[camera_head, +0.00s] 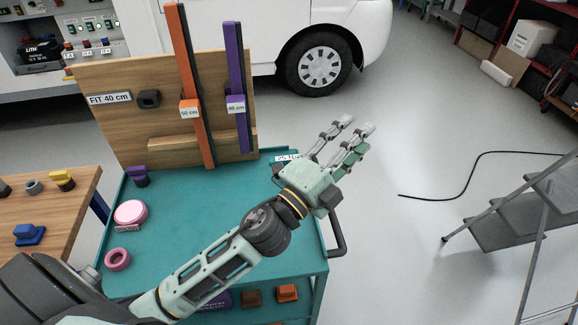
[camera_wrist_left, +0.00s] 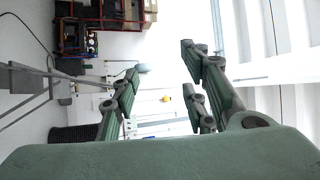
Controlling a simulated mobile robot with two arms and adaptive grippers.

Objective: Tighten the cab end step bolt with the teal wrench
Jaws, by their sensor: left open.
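My left gripper (camera_head: 352,135) is open with nothing between its fingers. It reaches past the right edge of the teal trolley (camera_head: 180,200), over the grey floor. The left wrist view shows its spread fingers (camera_wrist_left: 160,70) with clear space between them. I cannot make out a teal wrench or the step bolt in either view. The white motorhome (camera_head: 240,20) stands behind the trolley, its wheel (camera_head: 320,60) showing. My left forearm hides part of the trolley top. My right gripper is not in view.
A wooden board (camera_head: 120,75) on the trolley carries orange (camera_head: 187,60) and purple (camera_head: 236,65) bars. A pink round object (camera_head: 131,212) lies on the trolley. A black cable (camera_head: 480,175) and metal steps (camera_head: 510,215) are at right. Floor between is clear.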

